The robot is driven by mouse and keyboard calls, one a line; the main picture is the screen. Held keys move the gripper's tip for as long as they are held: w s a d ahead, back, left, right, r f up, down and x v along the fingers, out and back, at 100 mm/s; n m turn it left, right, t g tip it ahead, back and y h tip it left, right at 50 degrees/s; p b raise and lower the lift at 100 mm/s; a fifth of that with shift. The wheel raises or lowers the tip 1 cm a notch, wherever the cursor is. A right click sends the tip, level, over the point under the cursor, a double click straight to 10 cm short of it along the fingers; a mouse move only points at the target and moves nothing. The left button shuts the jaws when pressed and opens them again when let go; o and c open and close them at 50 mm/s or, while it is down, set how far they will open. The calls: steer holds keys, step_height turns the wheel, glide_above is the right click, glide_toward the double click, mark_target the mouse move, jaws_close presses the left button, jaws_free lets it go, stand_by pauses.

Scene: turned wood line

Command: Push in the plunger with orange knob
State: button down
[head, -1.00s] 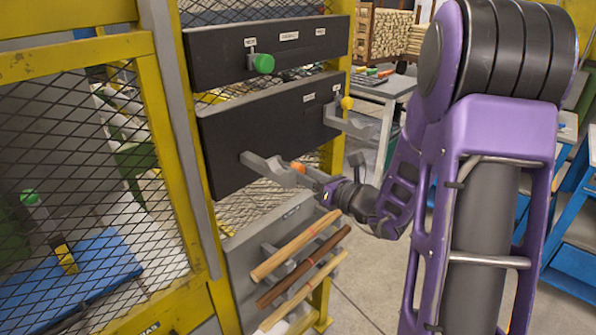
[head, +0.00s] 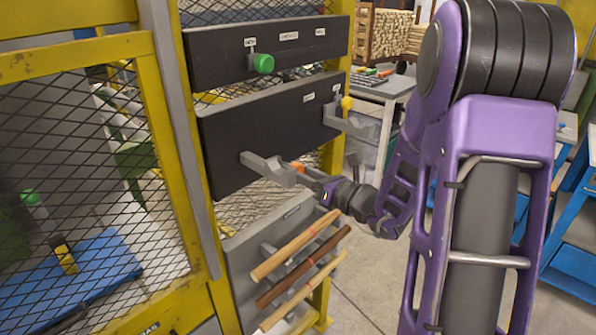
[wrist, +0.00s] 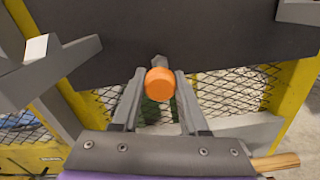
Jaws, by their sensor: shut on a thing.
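The orange knob (wrist: 160,84) of the plunger sits between my gripper's two grey fingers in the wrist view, below the dark panel's lower edge. A short grey piece (wrist: 159,62) shows just behind the knob. In the head view the orange knob (head: 297,167) shows small beside the grey bracket, partly hidden by my gripper (head: 304,172). My gripper (wrist: 160,80) is shut on the knob, one finger on each side. How far the plunger stands out cannot be seen.
A grey bracket arm (head: 268,168) juts from the dark panel (head: 225,140) close to my gripper; another (head: 345,125) is to the right, near a yellow knob (head: 346,103). A green knob (head: 263,63) is above. Several turned wood pieces (head: 294,246) lie on a rack below.

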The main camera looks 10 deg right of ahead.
steer(key=x, duration=0.3)
steer(key=shift+w, duration=0.1)
steer(key=c, duration=0.9)
jaws_free()
steer(key=o, duration=0.5)
steer(key=shift+w+a, duration=0.1)
steer(key=shift+c, duration=0.2)
steer(key=v, duration=1.7)
steer(key=shift+s+b, duration=0.25)
steer(key=shift+b, duration=0.1)
